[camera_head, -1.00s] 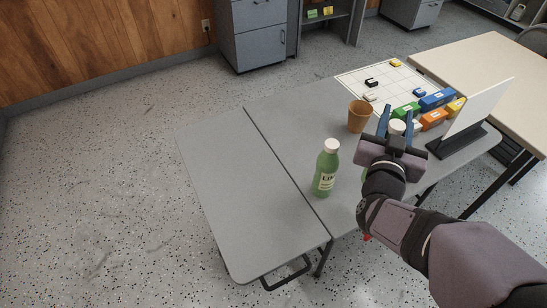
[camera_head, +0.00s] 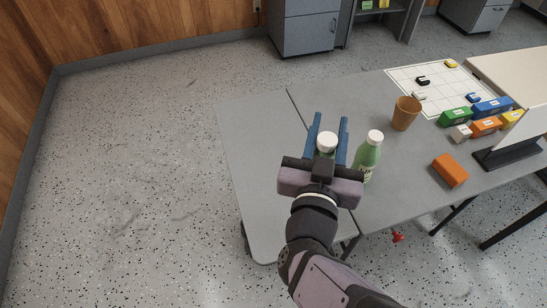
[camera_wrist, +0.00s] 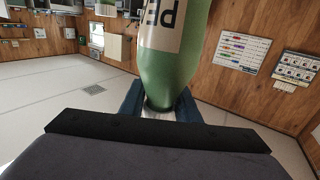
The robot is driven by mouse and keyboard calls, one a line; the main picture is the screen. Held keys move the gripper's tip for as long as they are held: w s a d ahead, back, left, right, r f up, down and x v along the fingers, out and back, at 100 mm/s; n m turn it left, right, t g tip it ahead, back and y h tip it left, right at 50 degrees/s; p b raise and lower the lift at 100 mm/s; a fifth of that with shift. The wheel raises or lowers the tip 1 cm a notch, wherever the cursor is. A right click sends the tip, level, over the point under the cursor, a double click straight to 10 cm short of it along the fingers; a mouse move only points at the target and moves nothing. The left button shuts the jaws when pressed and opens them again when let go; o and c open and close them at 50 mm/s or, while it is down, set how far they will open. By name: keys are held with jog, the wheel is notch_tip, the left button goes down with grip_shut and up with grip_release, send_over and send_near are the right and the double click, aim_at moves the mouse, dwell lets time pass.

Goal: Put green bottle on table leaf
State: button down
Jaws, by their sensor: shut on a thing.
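My gripper (camera_head: 327,139) is shut on a green bottle with a white cap (camera_head: 326,143). The wrist view shows this held bottle (camera_wrist: 172,68) between the blue fingers, with a cream label reading "PE". The rest of the label is cut off. In the head view my gripper hides most of its body. The table leaf (camera_head: 255,150) is the grey panel left of the seam. The held bottle appears above the area by the seam; its height and whether it touches anything cannot be told. A second green bottle (camera_head: 368,155) stands upright on the main table, just right of my gripper.
On the main table (camera_head: 375,105) stand a brown cup (camera_head: 405,113), an orange block (camera_head: 450,170), several coloured blocks (camera_head: 487,106), a white gridded sheet (camera_head: 436,80) and an upright white panel (camera_head: 520,130). The leaf's visible surface is bare.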

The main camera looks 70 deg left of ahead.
notch_tip(320, 180, down, 10)
jog(key=shift+b, duration=0.45)
dwell(0.4)
jog(key=shift+f, duration=0.15)
jog(key=c, duration=1.3)
grip_release()
jog(key=shift+c, duration=0.2)
jog(key=b+v, duration=0.1)
jog(key=v, duration=0.6)
jog(key=shift+s+d, duration=0.2)
jog(key=shift+d, duration=0.05)
